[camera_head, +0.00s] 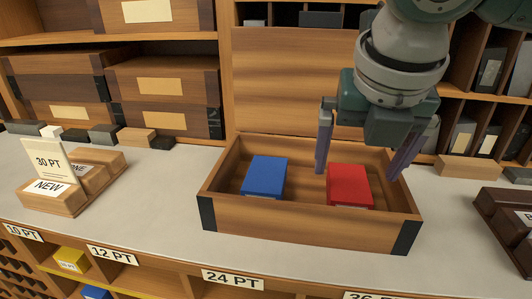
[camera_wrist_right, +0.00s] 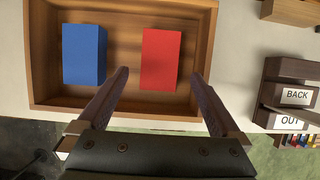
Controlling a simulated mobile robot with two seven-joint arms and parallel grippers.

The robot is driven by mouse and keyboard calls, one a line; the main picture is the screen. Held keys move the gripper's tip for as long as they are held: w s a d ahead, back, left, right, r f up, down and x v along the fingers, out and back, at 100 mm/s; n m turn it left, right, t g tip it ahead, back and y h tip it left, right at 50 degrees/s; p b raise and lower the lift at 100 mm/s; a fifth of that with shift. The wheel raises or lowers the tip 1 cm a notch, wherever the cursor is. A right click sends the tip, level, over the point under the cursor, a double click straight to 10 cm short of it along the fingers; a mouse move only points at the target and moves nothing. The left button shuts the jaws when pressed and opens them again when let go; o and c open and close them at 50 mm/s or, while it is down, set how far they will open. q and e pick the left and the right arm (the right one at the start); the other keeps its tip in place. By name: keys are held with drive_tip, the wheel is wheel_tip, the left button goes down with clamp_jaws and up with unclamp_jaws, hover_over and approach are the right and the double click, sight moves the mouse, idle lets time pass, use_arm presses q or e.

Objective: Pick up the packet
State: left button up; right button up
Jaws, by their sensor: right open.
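A wooden tray (camera_head: 300,221) with dark corners stands on the grey counter and holds two packets. The red packet (camera_head: 349,185) lies in its right half and the blue packet (camera_head: 264,176) in its left half, with a gap between them. My right gripper (camera_head: 357,172) is open and empty, pointing down above the red packet. In the right wrist view, the red packet (camera_wrist_right: 161,58) shows beyond and between the fingers (camera_wrist_right: 160,76), not touched as far as I can see. The blue packet (camera_wrist_right: 84,53) is left of the fingers. My left gripper is not in view.
A wooden block with a 30 PT card (camera_head: 50,165) stands at left on the counter. A dark BACK/OUT holder (camera_wrist_right: 288,92) is at right. Shelves with drawers (camera_head: 165,88) rise behind.

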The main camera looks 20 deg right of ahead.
sight(349, 182)
drive_tip(key=shift+w+p+x, duration=0.2)
drive_tip(key=shift+p+x, duration=0.5)
drive_tip(key=shift+x, duration=2.35)
drive_tip(key=shift+d+r, duration=0.1)
drive_tip(key=shift+r, duration=0.05)
clamp_jaws()
